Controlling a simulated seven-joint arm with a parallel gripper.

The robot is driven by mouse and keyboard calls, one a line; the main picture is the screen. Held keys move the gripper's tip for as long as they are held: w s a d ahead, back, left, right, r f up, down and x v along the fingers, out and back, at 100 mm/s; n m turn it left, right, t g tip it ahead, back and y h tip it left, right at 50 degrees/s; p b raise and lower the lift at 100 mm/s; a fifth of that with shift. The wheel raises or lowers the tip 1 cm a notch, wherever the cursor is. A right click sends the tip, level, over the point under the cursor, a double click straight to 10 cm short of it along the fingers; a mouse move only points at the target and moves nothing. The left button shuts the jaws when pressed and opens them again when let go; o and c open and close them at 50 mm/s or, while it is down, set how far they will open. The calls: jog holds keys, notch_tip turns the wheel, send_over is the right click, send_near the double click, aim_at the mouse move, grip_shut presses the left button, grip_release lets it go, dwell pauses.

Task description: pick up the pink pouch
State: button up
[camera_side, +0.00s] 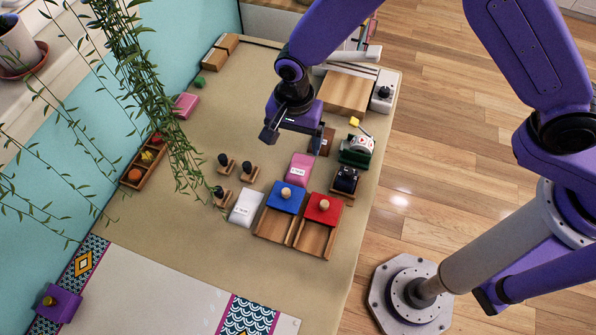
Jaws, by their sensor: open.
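A pink pouch (299,169) with a small white label lies on the table, just behind the blue-lidded box and left of the black stamp-like object. A second pink item (186,105), flat and block-like, lies farther back at the left near the wall. My gripper (295,138) hangs above the table, just behind and above the labelled pink pouch. It is open and its fingers are apart from the pouch. Nothing shows between the fingers.
Wooden boxes with a blue lid (285,196) and a red lid (323,208) stand in front. A white pouch (245,207) and several stamps (247,170) are at left. A green-based device (356,150) stands right. Hanging vines (160,100) cover part of the left.

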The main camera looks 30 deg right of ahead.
send_over(297, 173)
jog(key=f, duration=0.8)
jog(key=shift+a+f, duration=0.1)
jog(key=shift+a, duration=0.15)
jog(key=shift+d+f, duration=0.15)
jog(key=shift+f, duration=1.15)
jog(key=shift+d+f, duration=0.1)
jog(key=shift+f, duration=1.2)
jog(key=c, duration=1.1)
